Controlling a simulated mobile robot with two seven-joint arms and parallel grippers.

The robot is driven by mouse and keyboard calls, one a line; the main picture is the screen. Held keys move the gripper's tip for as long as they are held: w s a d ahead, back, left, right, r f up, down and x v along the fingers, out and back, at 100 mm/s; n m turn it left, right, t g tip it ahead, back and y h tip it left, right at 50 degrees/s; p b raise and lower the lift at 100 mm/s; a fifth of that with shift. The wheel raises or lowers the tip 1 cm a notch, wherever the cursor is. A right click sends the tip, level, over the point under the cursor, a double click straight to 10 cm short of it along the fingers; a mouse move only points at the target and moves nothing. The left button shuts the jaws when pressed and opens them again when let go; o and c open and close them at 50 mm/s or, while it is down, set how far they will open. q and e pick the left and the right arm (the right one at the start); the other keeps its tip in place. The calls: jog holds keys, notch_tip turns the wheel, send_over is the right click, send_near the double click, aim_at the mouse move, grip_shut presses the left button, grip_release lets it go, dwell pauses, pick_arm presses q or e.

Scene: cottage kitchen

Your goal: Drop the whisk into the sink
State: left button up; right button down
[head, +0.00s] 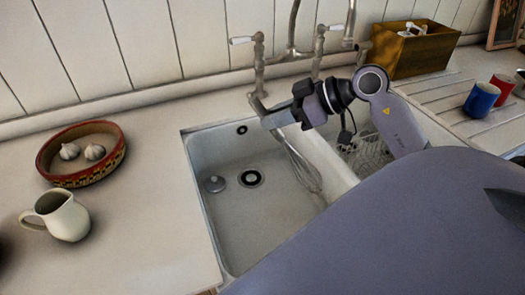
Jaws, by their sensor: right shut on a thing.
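The whisk (303,170) hangs down from my right gripper (272,117), its wire loops pointing down and to the right. My right gripper is shut on the whisk's handle, which is mostly hidden by the fingers. The whisk is over the right part of the white sink's left basin (225,215), near the divider. I cannot tell whether its wires touch the basin. My left gripper is not in view.
A tap (259,65) stands behind the sink. A wire rack (370,155) shows in the right basin. A red bowl with garlic (112,163) and a cream jug (68,218) stand left. Blue (481,100) and red (503,86) mugs and a wooden box (415,55) stand right.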

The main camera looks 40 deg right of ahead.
aim_at(276, 138)
jog(key=shift+f, duration=0.55)
notch_tip(276, 138, down, 4)
jog(key=b, duration=0.3)
jog(key=shift+b, duration=0.3)
jog(key=shift+f+b, duration=0.4)
jog(key=shift+b, duration=0.15)
jog(key=shift+r, duration=0.1)
jog(key=c, duration=0.9)
grip_release()
jog(key=shift+c, duration=0.2)
jog(key=shift+s, duration=0.1)
jog(key=shift+v, duration=3.5)
